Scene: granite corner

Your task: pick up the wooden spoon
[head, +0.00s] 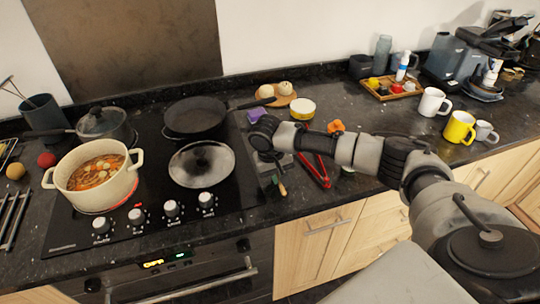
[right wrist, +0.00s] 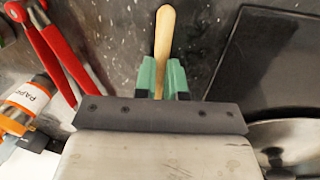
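The wooden spoon (right wrist: 164,38) shows as a pale wooden handle in the right wrist view, running up from between the green fingers of my right gripper (right wrist: 162,78). The fingers lie close on both sides of the handle and appear to touch it. The spoon's other end is hidden by the gripper. In the head view my right gripper (head: 275,167) is low over the counter, right of the cooktop, with the handle tip (head: 282,189) just below it. My left gripper is not in view.
Red tongs (head: 318,172) lie right of the gripper, with an orange-labelled jar (right wrist: 28,98) nearby. The cooktop (head: 150,215) on the left holds a soup pot (head: 98,184), a black pan (head: 195,116) and a lid (head: 202,164). Mugs (head: 459,127) stand at the right.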

